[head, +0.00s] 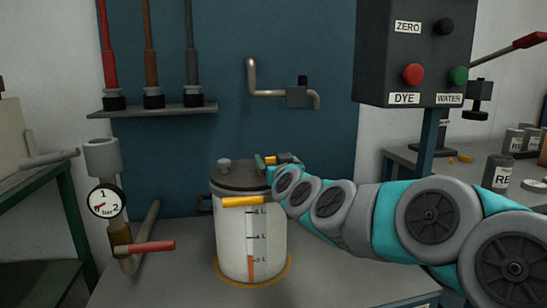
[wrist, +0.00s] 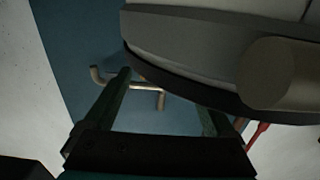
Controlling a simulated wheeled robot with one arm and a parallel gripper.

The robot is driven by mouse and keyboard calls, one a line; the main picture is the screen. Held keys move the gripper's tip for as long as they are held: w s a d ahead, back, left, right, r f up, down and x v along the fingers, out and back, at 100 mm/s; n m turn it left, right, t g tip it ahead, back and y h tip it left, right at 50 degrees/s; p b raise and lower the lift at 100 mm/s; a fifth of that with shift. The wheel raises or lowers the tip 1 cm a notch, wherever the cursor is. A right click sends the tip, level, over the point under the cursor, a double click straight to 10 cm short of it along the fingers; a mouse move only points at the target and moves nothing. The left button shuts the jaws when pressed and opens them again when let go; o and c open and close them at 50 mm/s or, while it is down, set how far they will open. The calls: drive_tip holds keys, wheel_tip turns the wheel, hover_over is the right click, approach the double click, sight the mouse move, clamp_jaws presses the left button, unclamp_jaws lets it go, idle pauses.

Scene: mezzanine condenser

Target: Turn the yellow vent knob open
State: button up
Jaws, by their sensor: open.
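The white vessel (head: 238,240) stands upright on the table with a dark grey lid (head: 238,180). A yellow bar (head: 243,202) is on the upper front of the vessel. A small yellow-orange piece (head: 270,160) shows beside my gripper (head: 262,162) at the lid's right edge; I cannot tell which yellow part is the vent knob. In the wrist view my gripper (wrist: 163,95) is open, with its two green fingers apart and nothing seen held. A large dark-rimmed grey form fills the upper right there and partly hides the right finger.
A gauge (head: 106,201) and a red-handled valve (head: 152,247) stand left of the vessel. A bent pipe (head: 268,93) is on the blue wall behind. The table front left of the vessel is clear.

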drive_tip(key=shift+x, duration=0.9)
drive_tip(key=c, duration=1.4)
drive_tip(key=shift+d, duration=0.1)
